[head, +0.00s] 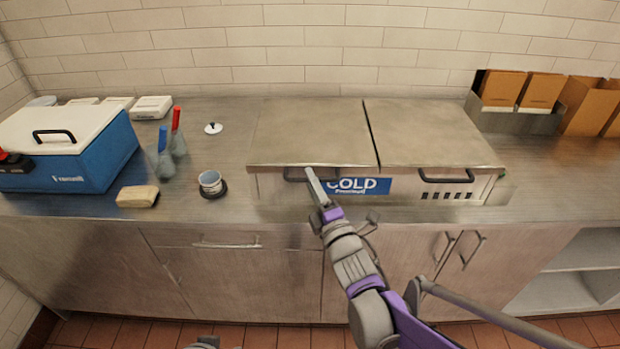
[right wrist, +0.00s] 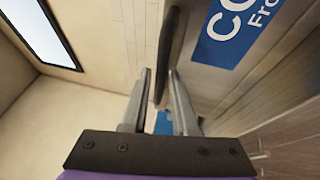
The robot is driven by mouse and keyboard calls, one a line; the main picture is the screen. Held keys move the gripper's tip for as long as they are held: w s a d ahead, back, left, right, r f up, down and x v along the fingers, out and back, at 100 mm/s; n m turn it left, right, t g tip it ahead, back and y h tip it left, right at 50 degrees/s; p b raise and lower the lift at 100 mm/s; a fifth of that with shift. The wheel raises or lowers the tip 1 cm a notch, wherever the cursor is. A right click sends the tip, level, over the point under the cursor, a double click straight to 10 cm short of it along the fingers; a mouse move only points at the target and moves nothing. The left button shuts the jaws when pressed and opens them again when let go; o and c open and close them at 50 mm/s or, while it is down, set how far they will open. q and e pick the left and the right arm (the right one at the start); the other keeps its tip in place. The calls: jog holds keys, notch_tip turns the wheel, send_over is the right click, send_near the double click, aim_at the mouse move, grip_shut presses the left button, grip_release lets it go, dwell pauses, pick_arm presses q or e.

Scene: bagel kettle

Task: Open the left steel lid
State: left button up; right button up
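The left steel lid (head: 312,132) lies flat and closed on the steel cold unit, behind the blue COLD label (head: 372,186). Its dark bar handle (head: 292,175) is on the front edge and also shows in the right wrist view (right wrist: 174,40). My right gripper (head: 309,173) is at the right part of this handle. In the right wrist view its two fingers (right wrist: 160,78) are apart, with the handle bar between them near the tips. Whether a finger touches the bar I cannot tell. My left gripper cannot be made out.
The right steel lid (head: 425,132) is closed beside it. Brown boxes (head: 541,90) are at the back right.

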jog(key=shift+w+a+r, duration=0.1)
jog(key=shift+w+a, duration=0.1)
jog(key=shift+w, duration=0.3)
grip_shut()
dwell(1.2)
